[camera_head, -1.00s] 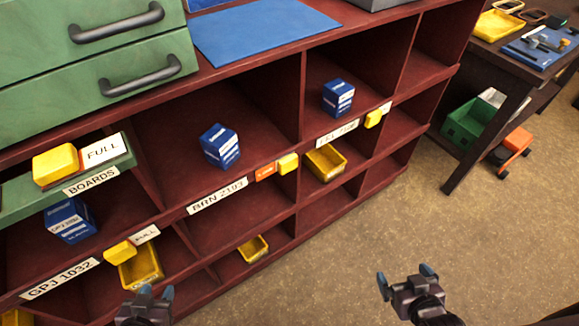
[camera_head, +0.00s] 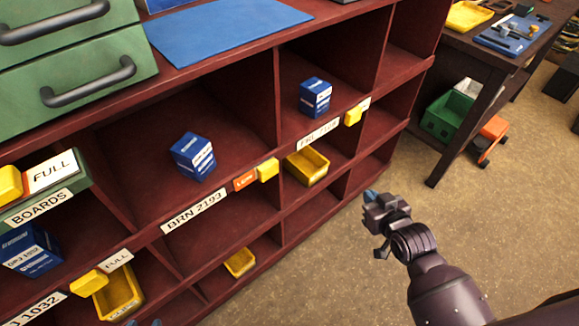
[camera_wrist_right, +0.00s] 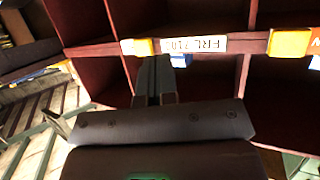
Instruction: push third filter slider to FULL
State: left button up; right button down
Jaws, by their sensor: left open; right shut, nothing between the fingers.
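The shelf rail labelled BRN 2193 (camera_head: 194,211) has a yellow slider (camera_head: 268,170) beside an orange tag (camera_head: 244,180) that seems to read LOW. The rail labelled FRL (camera_head: 318,133) has a yellow slider (camera_head: 353,116) with a little white showing to its right. In the right wrist view the FRL slider (camera_wrist_right: 145,47) and BRN slider (camera_wrist_right: 290,43) appear upside down. My right gripper (camera_head: 371,197) is shut and empty, in front of the shelf, below and right of the FRL slider.
Yellow sliders by FULL tags sit at BOARDS (camera_head: 9,186) and GPJ 1032 (camera_head: 88,282). Blue boxes (camera_head: 193,157) and yellow bins (camera_head: 307,166) stand in the compartments. A dark table (camera_head: 480,48) with a green crate (camera_head: 447,116) beneath is at right. Floor before the shelf is clear.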

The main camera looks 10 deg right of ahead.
jog(key=w+a+f+m+g+y+b, duration=0.25)
jog(key=w+m+g+y+b, duration=0.2)
jog(key=w+y, duration=0.8)
pick_arm(q)
notch_tip(320, 180, down, 2)
jog(key=shift+f, duration=0.2)
pick_arm(e)
jog(key=r+g+y, duration=0.1)
jog(key=a+r+g+y, duration=0.1)
jog(key=g, duration=0.1)
jog(key=s+a+r+g+y, duration=0.1)
jog(key=r, duration=0.1)
jog(key=shift+y, duration=0.25)
jog(key=shift+a, duration=0.1)
